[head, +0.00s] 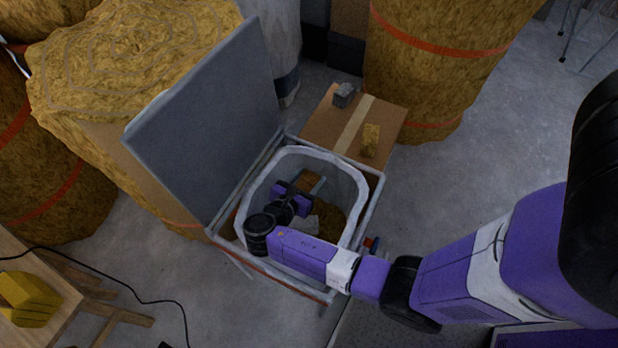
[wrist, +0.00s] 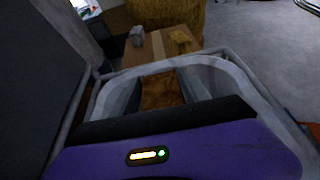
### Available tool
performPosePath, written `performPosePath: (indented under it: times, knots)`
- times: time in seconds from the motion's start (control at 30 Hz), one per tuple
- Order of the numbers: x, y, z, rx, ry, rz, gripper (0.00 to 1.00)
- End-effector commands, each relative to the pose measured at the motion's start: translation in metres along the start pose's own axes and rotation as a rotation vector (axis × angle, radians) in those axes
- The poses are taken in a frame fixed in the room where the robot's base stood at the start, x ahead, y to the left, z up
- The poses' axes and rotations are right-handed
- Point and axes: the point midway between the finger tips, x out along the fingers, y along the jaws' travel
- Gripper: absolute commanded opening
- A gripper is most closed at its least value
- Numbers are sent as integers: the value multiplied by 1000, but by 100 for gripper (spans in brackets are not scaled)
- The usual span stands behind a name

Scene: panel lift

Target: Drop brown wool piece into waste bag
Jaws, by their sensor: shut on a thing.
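The waste bag (head: 345,172) is a pale grey liner, open at the top, hung inside a metal frame. Its rim (wrist: 200,63) crosses the wrist view. My gripper (head: 311,183) reaches down inside the bag's opening. It is shut on the brown wool piece (head: 310,179), which also shows between the two grey fingers in the wrist view (wrist: 160,92). The arm hides part of the bag's near side. Brown material (head: 331,217) and a grey piece (head: 304,225) lie lower in the bag.
A raised grey lid (head: 210,120) stands at the left of the frame. A cardboard box (head: 325,125) behind holds a grey piece (head: 344,94) and a yellow piece (head: 370,140). Large wool rolls (head: 430,60) stand around. Open floor (head: 490,130) is at the right.

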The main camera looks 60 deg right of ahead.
Motion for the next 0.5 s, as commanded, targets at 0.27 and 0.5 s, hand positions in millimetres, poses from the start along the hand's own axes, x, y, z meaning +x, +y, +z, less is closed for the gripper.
performPosePath:
  times: [0.27, 0.5]
  knots:
    - [0, 0, 0, 0, 0, 0, 60]
    - [0, 0, 0, 0, 0, 0, 79]
